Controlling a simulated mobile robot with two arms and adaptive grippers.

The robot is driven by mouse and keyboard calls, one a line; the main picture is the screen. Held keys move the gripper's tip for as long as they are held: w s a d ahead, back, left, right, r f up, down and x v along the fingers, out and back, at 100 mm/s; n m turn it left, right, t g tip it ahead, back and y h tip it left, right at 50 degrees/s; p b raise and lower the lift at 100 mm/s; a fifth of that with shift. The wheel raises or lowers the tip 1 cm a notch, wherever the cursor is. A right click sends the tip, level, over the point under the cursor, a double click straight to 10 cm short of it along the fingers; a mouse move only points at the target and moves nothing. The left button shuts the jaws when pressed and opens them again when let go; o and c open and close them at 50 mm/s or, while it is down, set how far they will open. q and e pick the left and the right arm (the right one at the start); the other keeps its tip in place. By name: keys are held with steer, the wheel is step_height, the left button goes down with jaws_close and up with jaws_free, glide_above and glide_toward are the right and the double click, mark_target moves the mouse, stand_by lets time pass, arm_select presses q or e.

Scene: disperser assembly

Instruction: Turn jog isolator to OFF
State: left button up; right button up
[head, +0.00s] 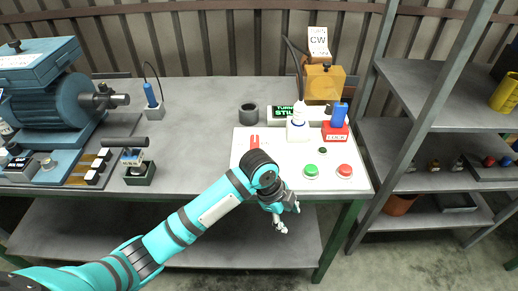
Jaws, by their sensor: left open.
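I cannot tell for sure which part is the jog isolator, as no readable label names it. A yellow-orange box (322,84) with a small dark knob on top stands at the back right of the table, below a white "TURN CW" card (318,41). A white panel (252,144) in front of it carries a green button (311,170), a red button (345,170) and a small dark knob (322,151). My left gripper (282,222) is open and empty, pointing down in front of the table's front edge, below the panel. My right gripper is out of view.
A red "LOCK" block (335,133) holding a blue item and a white bottle (299,113) stand at the panel's back. A dark cup (249,115) stands nearby. A blue motor (50,99) is at left. Metal shelves (430,95) stand at right. The table's middle is fairly clear.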

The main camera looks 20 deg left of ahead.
mark_target(254, 147)
arm_select(q)
steer(key=w+a+r+m+y, duration=0.1)
steer(key=w+r+m, duration=0.1)
steer(key=r+m, duration=0.1)
steer(key=w+a+r+m, duration=0.2)
steer(key=w+r+m, duration=0.1)
steer(key=r, duration=0.3)
steer(key=w+a+r+m+g+y, duration=0.1)
steer(key=w+r+m, duration=0.1)
steer(key=r, duration=0.2)
steer(key=shift+w+a+r+m+y, duration=0.2)
steer(key=shift+r+m+y, duration=0.1)
steer(key=shift+r+m, duration=0.1)
steer(key=w+a+r+m+y, duration=0.15)
steer(key=a+r, duration=0.25)
steer(key=r, duration=0.4)
steer(key=w+a+r+m, duration=0.2)
steer(key=a+r+m, duration=0.15)
steer(key=r, duration=0.35)
steer(key=shift+n, duration=0.4)
steer(key=f+p, duration=0.1)
steer(key=f, duration=1.6)
steer(key=shift+w, duration=0.2)
steer(key=shift+c, duration=0.3)
jaws_close()
